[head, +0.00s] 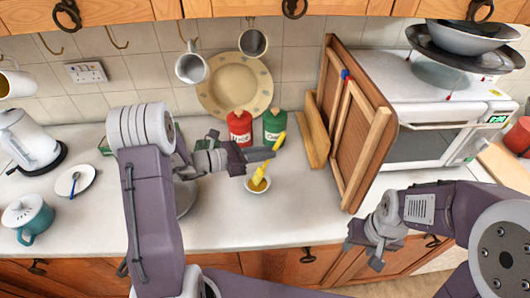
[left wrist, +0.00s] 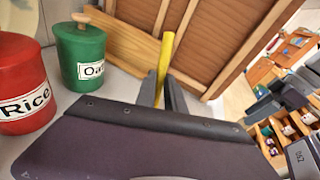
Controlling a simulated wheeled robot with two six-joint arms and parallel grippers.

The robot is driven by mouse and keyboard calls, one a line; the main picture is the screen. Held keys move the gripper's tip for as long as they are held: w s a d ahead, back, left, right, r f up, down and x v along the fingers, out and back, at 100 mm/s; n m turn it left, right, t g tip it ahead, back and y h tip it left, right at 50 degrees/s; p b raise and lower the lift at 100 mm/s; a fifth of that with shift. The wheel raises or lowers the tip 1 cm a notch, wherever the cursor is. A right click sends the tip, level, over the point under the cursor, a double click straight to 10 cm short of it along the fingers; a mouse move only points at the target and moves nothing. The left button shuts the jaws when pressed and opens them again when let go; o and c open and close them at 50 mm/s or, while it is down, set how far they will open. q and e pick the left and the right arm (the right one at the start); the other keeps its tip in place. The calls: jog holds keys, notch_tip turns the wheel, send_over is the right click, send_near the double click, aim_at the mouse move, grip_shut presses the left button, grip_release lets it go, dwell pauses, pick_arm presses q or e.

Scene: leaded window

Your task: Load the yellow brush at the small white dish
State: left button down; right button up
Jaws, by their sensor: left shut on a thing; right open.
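My left gripper (head: 262,155) is shut on the yellow brush (head: 260,174), which it holds steeply tilted over the counter. The lower end of the brush is at the small white dish (head: 249,190), over or in its yellowish inside; I cannot tell whether it touches. In the left wrist view, the yellow handle (left wrist: 166,50) stands up between the two fingers (left wrist: 162,92); the brush's lower end and the dish are hidden there. My right gripper (head: 366,246) is open and empty in front of the counter edge at the right.
Red (head: 239,128) and green (head: 273,125) canisters stand just behind the dish. A wooden framed panel (head: 362,140) stands to the right, before a white oven (head: 440,110). At left are a kettle (head: 28,140), a teal pot (head: 32,222) and a saucer (head: 85,187) with a blue brush (head: 74,181).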

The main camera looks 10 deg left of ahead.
pick_arm(q)
jog(key=shift+f+b, duration=0.35)
jog(key=shift+f, duration=0.15)
dwell(1.1)
notch_tip(320, 180, up, 7)
jog(key=p, duration=0.6)
jog(key=shift+r, duration=0.1)
dwell(0.5)
